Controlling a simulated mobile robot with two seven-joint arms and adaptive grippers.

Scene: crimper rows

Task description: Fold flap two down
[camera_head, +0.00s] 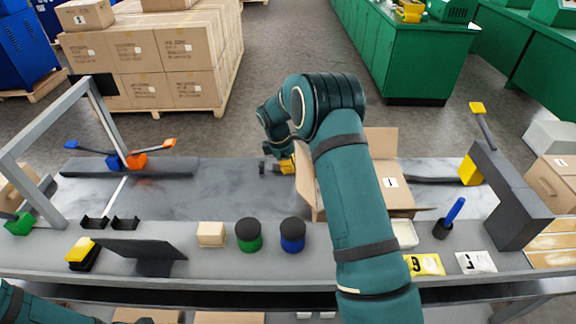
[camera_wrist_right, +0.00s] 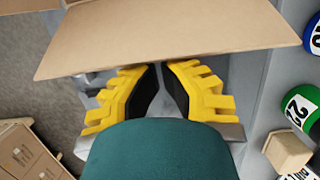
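An open cardboard box (camera_head: 400,197) stands on the bench, partly hidden behind my right arm. Its back flap (camera_head: 381,141) stands up and its left flap (camera_head: 306,184) is raised and tilted. A small white label shows on the box; I cannot read which flap is number two. My right gripper (camera_head: 283,166) is just left of the left flap.
A wooden block (camera_head: 211,234), a green jar (camera_head: 248,236) and a blue jar (camera_head: 293,236) stand on the near ledge. A yellow number card (camera_head: 424,265) and a white one (camera_head: 476,262) lie at the right. A grey frame (camera_head: 105,120) stands left. The bench's middle-left is clear.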

